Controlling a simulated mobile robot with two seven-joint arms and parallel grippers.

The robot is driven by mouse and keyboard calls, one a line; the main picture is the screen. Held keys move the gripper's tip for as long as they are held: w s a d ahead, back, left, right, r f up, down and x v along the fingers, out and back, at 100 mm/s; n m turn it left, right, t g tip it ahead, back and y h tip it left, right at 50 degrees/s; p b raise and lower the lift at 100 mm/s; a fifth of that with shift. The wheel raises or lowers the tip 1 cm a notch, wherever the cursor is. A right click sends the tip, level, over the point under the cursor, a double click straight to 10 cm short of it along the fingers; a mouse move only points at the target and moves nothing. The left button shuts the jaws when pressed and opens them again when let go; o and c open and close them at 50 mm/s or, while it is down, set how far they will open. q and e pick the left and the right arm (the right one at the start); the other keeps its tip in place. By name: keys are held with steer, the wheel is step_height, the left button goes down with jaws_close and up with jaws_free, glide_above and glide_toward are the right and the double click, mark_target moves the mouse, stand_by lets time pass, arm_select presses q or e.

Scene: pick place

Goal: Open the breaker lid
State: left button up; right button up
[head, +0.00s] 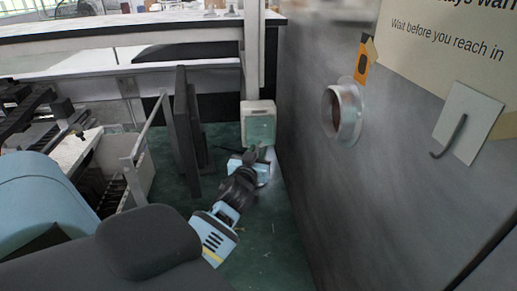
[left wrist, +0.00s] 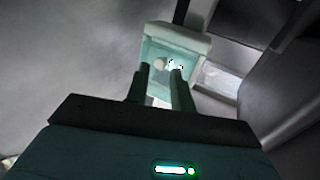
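The breaker box (head: 258,108) is a small pale box with a see-through greenish front lid (head: 261,129). It is mounted low on a pale post beside the grey wall. The lid looks shut in the head view. My left gripper (head: 262,154) is just below and in front of the box; its fingertips are small there. In the left wrist view the box (left wrist: 182,37) is straight ahead, with a round knob and white marks behind the greenish front. The two dark fingers (left wrist: 161,72) stand apart with nothing between them. Whether they touch the lid is unclear. My right gripper is out of view.
The large grey wall (head: 400,200) on the right carries a metal ring port (head: 345,111), a hook plate (head: 468,125) and a sign. A dark upright panel (head: 184,130) and a white bin (head: 125,170) stand to the left. Green floor (head: 275,235) is clear below.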

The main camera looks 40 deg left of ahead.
arm_select(q)
steer(key=shift+x, duration=1.1)
steer(key=shift+c, duration=0.4)
jaws_close()
